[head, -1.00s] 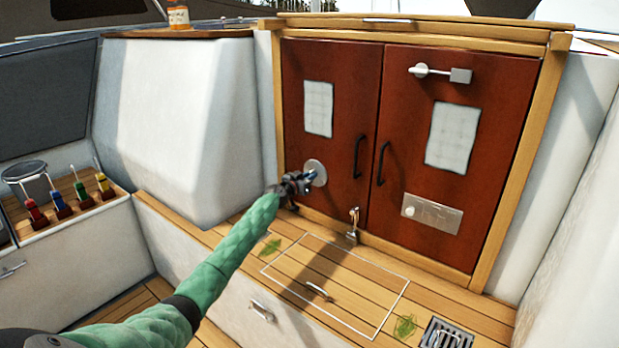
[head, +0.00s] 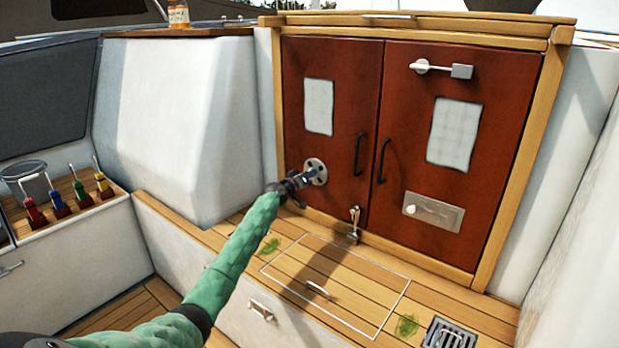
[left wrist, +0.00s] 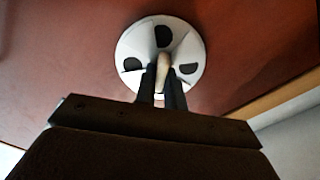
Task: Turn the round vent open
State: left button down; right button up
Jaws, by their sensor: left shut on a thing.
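The round vent (head: 316,170) is a pale metal disc low on the left red-brown door. Dark openings now show in its face. In the left wrist view the vent (left wrist: 184,40) has several dark holes around a light central knob (left wrist: 163,72). My left gripper (head: 305,177) reaches the vent from the left. In the left wrist view its two dark fingers (left wrist: 163,84) are closed on the knob, one on each side. The gripper hides part of the vent's lower left in the head view. My right gripper is not in view.
The doors carry two black handles (head: 359,154), pale sheets (head: 454,133), a latch (head: 440,68) and a metal plate (head: 433,212). A small metal tap-like fitting (head: 354,222) stands below on the wooden ledge. A hatch outline (head: 335,285) and a drain grate (head: 450,335) lie in front.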

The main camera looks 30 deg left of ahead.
pick_arm(q)
jog(key=shift+n, duration=1.2)
jog(key=shift+a, duration=0.1)
jog(key=c, duration=1.5)
grip_release()
jog(key=shift+s, duration=0.1)
jog(key=shift+s+a, duration=0.15)
jog(key=shift+s, duration=1.75)
jog(key=shift+s+a, duration=0.15)
jog(key=shift+s, duration=1.75)
